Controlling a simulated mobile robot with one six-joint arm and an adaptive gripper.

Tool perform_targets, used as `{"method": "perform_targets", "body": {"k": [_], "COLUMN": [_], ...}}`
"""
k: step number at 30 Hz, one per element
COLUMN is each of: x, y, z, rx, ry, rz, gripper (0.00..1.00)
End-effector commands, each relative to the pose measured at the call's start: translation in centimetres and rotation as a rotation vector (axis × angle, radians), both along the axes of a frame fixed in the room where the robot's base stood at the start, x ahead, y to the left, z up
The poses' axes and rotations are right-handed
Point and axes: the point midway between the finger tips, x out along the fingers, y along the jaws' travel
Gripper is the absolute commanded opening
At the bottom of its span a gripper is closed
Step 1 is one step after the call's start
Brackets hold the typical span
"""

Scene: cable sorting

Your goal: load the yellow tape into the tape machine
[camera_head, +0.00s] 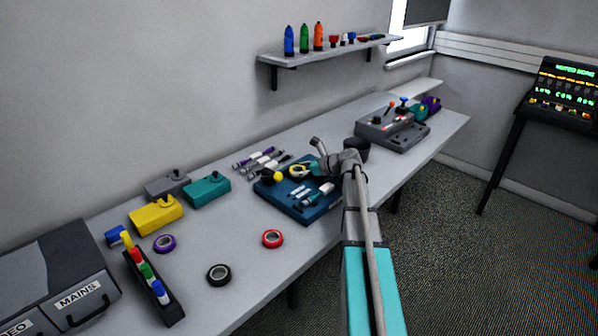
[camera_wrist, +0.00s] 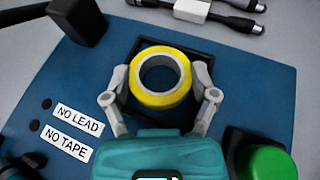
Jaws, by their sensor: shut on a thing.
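The yellow tape (camera_wrist: 159,102) is a ring lying flat between the two fingers of my gripper (camera_wrist: 160,78) in the wrist view. The fingers are closed in on it from both sides. It is over a black-edged square recess in the blue tape machine (camera_wrist: 245,88); I cannot tell whether it rests in the recess or is just above. The machine bears labels "NO LEAD" (camera_wrist: 78,120) and "NO TAPE" (camera_wrist: 66,142), each beside a dark lamp. A green button (camera_wrist: 268,163) is at the lower right.
A purple tape (camera_head: 164,243), a red tape (camera_head: 272,239) and a black tape (camera_head: 218,274) lie on the grey bench (camera_head: 245,280). Yellow (camera_head: 155,215), teal and grey boxes stand left of the machine. A grey device (camera_head: 392,131) stands to the right. Cables lie behind the machine.

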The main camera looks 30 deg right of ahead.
Motion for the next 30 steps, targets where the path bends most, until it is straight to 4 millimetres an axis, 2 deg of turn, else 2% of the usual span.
{"method": "perform_targets", "body": {"k": [5,6,9,10,30], "x": [0.0,0.0,0.0,0.0,-0.27], "y": [-0.01,-0.01,-0.01,-0.01,-0.26], "z": [-0.4,-0.33,-0.29,-0.29,0.27], "rx": [0.0,0.0,0.0,0.0,0.0], "ry": [0.0,0.0,0.0,0.0,0.0], "rz": [0.0,0.0,0.0,0.0,-0.001], "gripper": [0.35,0.79,0.97,1.0,1.0]}}
